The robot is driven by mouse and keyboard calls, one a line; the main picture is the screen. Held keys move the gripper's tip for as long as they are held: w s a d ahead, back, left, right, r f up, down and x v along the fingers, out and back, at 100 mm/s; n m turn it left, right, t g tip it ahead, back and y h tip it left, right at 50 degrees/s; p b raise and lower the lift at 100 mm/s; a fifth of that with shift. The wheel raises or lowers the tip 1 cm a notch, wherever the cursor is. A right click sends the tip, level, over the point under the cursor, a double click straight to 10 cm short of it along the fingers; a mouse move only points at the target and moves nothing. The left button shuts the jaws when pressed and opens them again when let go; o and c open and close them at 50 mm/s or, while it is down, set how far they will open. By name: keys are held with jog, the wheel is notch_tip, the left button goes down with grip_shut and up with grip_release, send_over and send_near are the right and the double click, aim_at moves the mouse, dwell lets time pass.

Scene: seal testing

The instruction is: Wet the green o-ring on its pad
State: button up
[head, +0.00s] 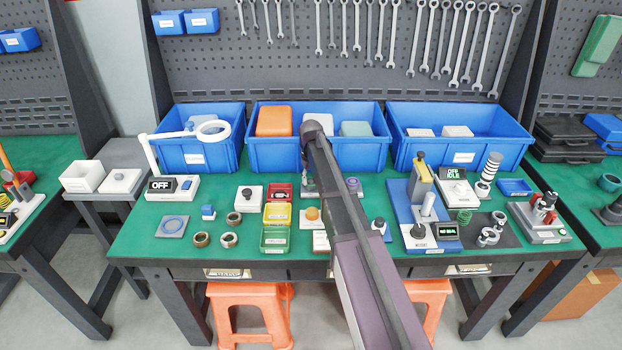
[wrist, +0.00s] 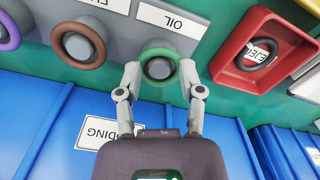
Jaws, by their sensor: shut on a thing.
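In the wrist view, the green o-ring (wrist: 158,48) sits around or over a dark round pad (wrist: 160,69) on a grey block. A white label (wrist: 172,20) reading OIL, upside down, is on that block. My gripper (wrist: 160,76) has one finger at each side of the green o-ring and is shut on it. Whether the ring touches the pad face is hard to tell.
Beside it in the wrist view are a brown ring (wrist: 79,46), a purple ring (wrist: 8,32) and a red tray (wrist: 232,62). Blue bins (head: 290,152) stand close behind. Yellow (head: 277,214) and green (head: 275,239) trays stand left of my arm in the head view.

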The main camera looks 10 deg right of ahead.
jog(key=shift+r, duration=0.15)
jog(key=shift+c, duration=0.3)
jog(key=shift+r+p, duration=0.1)
jog(key=shift+p, duration=0.2)
grip_shut()
jog(key=shift+r+p, duration=0.5)
jog(key=shift+p, duration=0.05)
jog(key=shift+w+r+p, duration=0.1)
jog(key=shift+r+p, duration=0.75)
jog(key=shift+c, duration=1.1)
grip_release()
jog(key=o, duration=0.5)
